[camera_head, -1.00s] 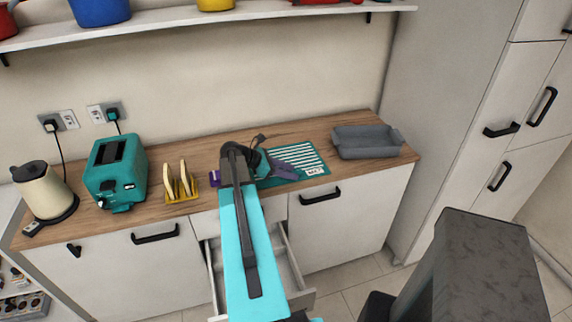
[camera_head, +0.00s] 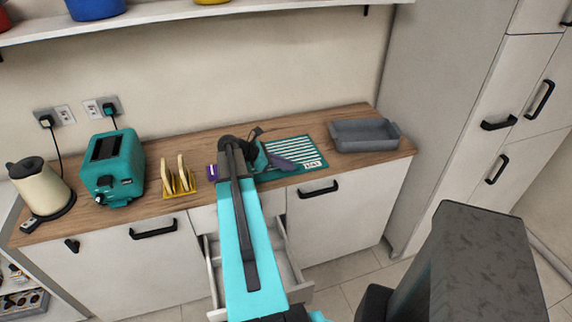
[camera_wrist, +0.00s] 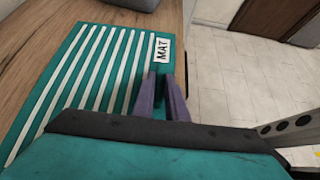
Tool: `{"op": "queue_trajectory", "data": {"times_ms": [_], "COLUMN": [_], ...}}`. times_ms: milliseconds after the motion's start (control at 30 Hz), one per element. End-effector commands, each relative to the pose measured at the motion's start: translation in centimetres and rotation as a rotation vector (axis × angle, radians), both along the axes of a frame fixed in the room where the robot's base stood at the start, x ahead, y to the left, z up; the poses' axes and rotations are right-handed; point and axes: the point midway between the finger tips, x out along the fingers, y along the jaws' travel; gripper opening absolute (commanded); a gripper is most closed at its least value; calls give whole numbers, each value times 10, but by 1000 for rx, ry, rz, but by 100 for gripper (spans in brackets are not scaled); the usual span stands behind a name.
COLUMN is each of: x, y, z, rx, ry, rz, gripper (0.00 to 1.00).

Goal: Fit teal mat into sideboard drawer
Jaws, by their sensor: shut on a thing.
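The teal mat (camera_head: 312,152) has white stripes and a label reading MAT. It lies on the wooden worktop, right of my arm, and its striped face fills the left of the wrist view (camera_wrist: 85,75). My gripper (camera_wrist: 162,82) is shut on the mat's edge near the label, with one purple finger on each side. In the head view my gripper is partly hidden behind my own arm. The sideboard drawer (camera_head: 294,264) stands open below the worktop, under my arm, which hides its middle. The part of its inside that shows looks empty.
A grey tray (camera_head: 364,136) stands right of the mat. A yellow toast rack (camera_head: 178,182), a teal toaster (camera_head: 112,168) and a cream kettle (camera_head: 40,188) stand to the left. A small purple object (camera_head: 212,172) lies beside my arm. A shelf (camera_head: 250,8) runs above.

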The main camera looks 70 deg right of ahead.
Motion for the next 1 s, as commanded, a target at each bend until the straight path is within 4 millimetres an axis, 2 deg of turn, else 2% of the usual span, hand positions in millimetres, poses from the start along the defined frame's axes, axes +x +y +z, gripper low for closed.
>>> {"op": "queue_trajectory", "data": {"times_ms": [433, 1000], "x": [0, -61], "y": [0, 45], "z": [33, 38], "rx": [-3, -2], "ry": [-1, 0], "rz": [1, -1], "gripper": [0, 0]}}
